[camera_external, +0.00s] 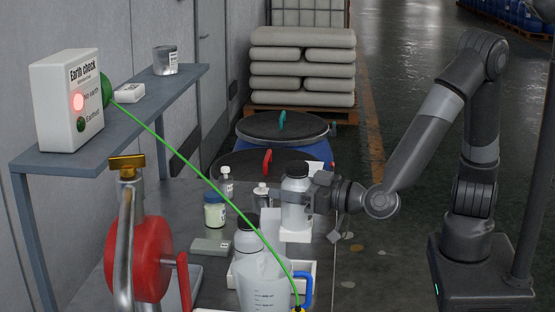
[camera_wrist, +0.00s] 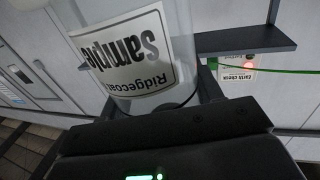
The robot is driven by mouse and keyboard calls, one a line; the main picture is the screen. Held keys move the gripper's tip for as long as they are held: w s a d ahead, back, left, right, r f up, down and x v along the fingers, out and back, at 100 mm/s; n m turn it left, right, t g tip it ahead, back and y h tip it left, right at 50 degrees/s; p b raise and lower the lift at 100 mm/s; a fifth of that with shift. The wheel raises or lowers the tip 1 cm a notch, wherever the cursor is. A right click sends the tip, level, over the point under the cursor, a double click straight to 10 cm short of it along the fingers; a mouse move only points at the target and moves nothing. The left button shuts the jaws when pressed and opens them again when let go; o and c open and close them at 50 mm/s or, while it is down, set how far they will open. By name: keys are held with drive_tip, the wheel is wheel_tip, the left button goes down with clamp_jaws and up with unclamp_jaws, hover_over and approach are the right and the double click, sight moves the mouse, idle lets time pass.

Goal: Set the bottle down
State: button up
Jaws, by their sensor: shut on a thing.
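The bottle (camera_external: 297,212), pale and clear with a dark cap, stands upright in the external view at the right side of the bench. My gripper (camera_external: 312,194) reaches it from the right and is shut on it below the cap. In the wrist view the bottle (camera_wrist: 183,45) fills the upper middle. Its white label reads "Sample" and "Ridgecoat", upside down. A white block or pad shows just under the bottle (camera_external: 296,236). I cannot tell whether the bottle's base touches it.
A green cable (camera_external: 200,175) crosses from the earth check box (camera_external: 68,100), whose red lamp is lit.

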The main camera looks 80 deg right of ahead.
wheel_tip(320, 180, up, 3)
drive_tip(key=shift+w+d+f, duration=0.1)
drive_tip(key=shift+w+d+r+n+g+y, duration=0.65)
drive_tip(key=shift+w+d+r+n+y, duration=0.45)
drive_tip(key=shift+w+r+n+y, duration=2.1)
drive_tip(key=shift+w+d+r+n+g+y, duration=0.85)
drive_tip(key=shift+w+r+n+y, duration=1)
drive_tip(key=shift+w+y, duration=2.55)
drive_tip(key=s+d+f+n+g+y, duration=0.25)
drive_tip(key=d+f+n+g, duration=0.2)
drive_tip(key=d, duration=0.55)
drive_tip(key=s+d+f+n+g+y, duration=0.1)
drive_tip(key=d+f+n+g+y, duration=0.35)
drive_tip(key=d, duration=0.55)
wheel_tip(320, 180, down, 17)
drive_tip(key=m, duration=0.1)
drive_tip(key=shift+s+a+g, duration=0.25)
drive_tip(key=shift+g, duration=0.15)
